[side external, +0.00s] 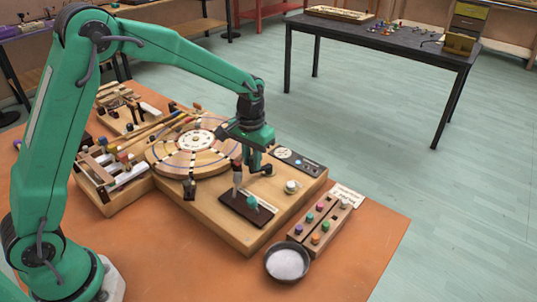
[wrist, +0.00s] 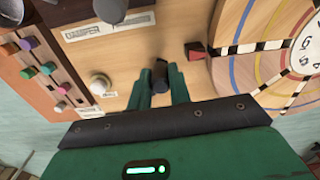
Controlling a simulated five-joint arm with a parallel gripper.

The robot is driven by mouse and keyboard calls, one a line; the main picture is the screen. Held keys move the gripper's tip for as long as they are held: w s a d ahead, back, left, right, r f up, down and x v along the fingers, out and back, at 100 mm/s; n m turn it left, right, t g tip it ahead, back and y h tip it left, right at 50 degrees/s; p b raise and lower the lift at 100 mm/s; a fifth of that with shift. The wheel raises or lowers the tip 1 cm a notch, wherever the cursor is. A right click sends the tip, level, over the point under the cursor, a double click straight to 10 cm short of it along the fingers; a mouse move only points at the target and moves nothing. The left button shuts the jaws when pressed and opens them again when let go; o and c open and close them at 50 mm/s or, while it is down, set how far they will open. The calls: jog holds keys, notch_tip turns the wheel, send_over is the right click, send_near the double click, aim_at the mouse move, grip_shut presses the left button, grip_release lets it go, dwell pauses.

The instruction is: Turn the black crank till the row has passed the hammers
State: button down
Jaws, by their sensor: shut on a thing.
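My gripper (side external: 260,170) points down over the wooden box in the side view. In the wrist view my two green fingers (wrist: 162,88) are shut on the black crank's knob (wrist: 160,72). In the side view the crank (side external: 267,169) shows as a small dark piece beside the fingers; the rest is hidden. The round wooden disc (side external: 160,160) lies left of my gripper, with coloured rings and a black-and-white chequered band. It also shows at right in the wrist view (wrist: 258,75). I cannot clearly tell the hammers from the sticks and small parts around the disc.
A dark plate (side external: 236,205) with an upright handle and teal knob, a white knob (side external: 291,186) and a dark panel (side external: 297,161) surround my gripper. A rack of coloured pegs (side external: 319,220) and a bowl (side external: 287,262) stand right. Wooden bars (side external: 126,176) stand left.

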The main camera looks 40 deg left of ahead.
jog(key=shift+r, duration=0.1)
jog(key=c, duration=1.3)
grip_release()
notch_tip(320, 180, up, 7)
jog(key=shift+r, duration=0.4)
